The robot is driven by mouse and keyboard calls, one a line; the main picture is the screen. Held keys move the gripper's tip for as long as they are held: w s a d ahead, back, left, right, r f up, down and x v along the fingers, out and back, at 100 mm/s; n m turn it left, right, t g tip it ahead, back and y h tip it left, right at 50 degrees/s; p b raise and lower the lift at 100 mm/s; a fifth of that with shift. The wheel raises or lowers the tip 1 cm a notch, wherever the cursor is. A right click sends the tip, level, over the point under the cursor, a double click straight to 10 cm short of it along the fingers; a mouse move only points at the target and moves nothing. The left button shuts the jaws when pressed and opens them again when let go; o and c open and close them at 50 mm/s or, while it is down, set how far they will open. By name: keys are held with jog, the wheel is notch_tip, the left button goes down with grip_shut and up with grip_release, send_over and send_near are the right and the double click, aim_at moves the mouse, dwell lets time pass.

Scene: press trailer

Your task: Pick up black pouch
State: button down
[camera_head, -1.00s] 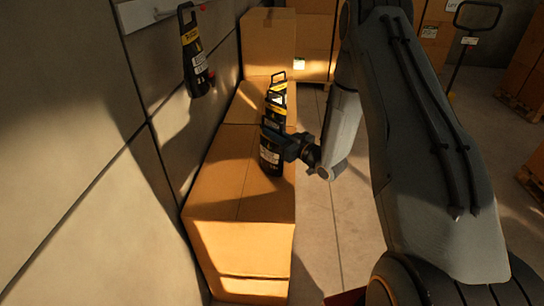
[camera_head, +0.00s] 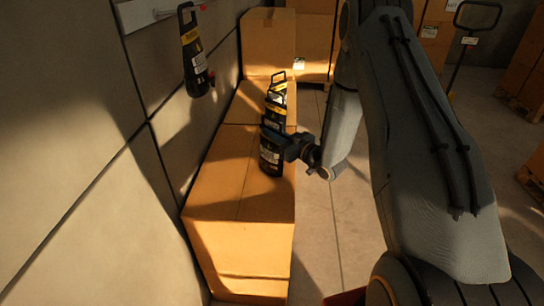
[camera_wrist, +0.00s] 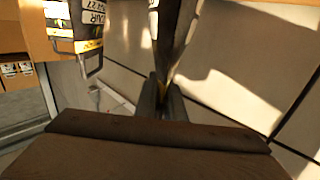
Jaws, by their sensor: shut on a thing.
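A black pouch (camera_head: 270,158) with a pale label stands on the cardboard boxes in the head view. My gripper (camera_head: 278,139) reaches in from the right and is shut on its upper part. In the wrist view the fingers (camera_wrist: 163,98) close on a dark, narrow shape, the held pouch (camera_wrist: 173,45), seen nearly edge-on. A second black pouch (camera_head: 277,92) with a yellow band and a loop handle stands just behind it; it also shows at upper left in the wrist view (camera_wrist: 84,30). I cannot tell whether the held pouch touches the box.
A third black pouch (camera_head: 194,52) hangs from a rail (camera_head: 150,10) on the left wall. The cardboard box (camera_head: 240,195) runs along that wall, its near top bare. More boxes (camera_head: 268,42) stand behind. Open floor (camera_head: 335,220) lies to the right, with a pallet jack handle (camera_head: 470,40) farther back.

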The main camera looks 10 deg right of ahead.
jog(key=shift+r, duration=0.3)
jog(key=shift+r+b, duration=1.05)
jog(key=shift+r, duration=3.8)
jog(key=shift+a, duration=0.1)
